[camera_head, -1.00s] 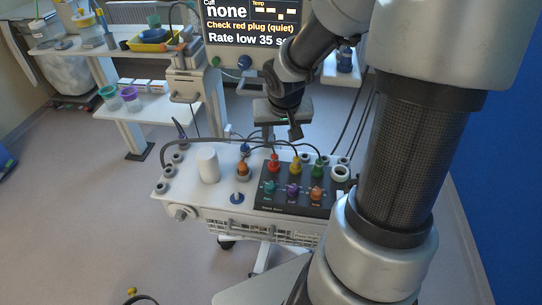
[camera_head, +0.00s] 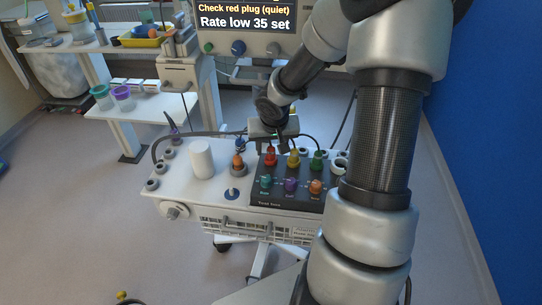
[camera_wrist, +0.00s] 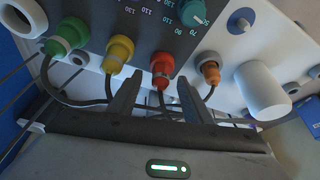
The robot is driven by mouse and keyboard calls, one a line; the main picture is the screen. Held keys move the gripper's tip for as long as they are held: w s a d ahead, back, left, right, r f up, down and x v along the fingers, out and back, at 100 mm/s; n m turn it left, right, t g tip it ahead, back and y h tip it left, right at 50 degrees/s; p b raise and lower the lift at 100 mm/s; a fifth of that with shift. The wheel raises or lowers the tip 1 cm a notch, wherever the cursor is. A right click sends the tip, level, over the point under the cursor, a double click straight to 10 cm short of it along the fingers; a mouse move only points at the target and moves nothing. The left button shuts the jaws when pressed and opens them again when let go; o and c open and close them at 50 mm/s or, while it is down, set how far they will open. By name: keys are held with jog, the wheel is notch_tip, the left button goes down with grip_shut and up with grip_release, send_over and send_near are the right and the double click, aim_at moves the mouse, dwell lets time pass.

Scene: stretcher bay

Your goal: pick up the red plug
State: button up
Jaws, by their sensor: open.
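The red plug (camera_head: 270,157) stands in the dark panel (camera_head: 290,200) on top of the white unit, at the left end of a row with a yellow plug (camera_head: 293,158) and a green plug (camera_head: 316,160). My gripper (camera_head: 271,142) is just behind the row, by the red plug. In the wrist view the red plug (camera_wrist: 162,66) shows ahead between the two open fingers of my gripper (camera_wrist: 159,80). A dark cable runs from it back between the fingers. Nothing is held. I cannot tell whether a finger touches a cable.
An orange plug (camera_wrist: 208,70) is close beside the right finger in the wrist view, and the yellow plug (camera_wrist: 119,52) is near the left finger. A white cylinder (camera_head: 201,158) stands on the unit. Dark cables loop behind the plugs. A monitor (camera_head: 243,22) rises behind.

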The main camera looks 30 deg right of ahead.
aim_at(271, 147)
jog(key=c, duration=1.1)
notch_tip(271, 147, up, 10)
jog(key=p, duration=0.3)
jog(key=shift+f, duration=0.25)
jog(key=shift+c, duration=0.2)
notch_tip(271, 147, down, 7)
jog(key=b, duration=0.5)
jog(key=shift+r+b, duration=0.2)
jog(key=shift+b, duration=0.2)
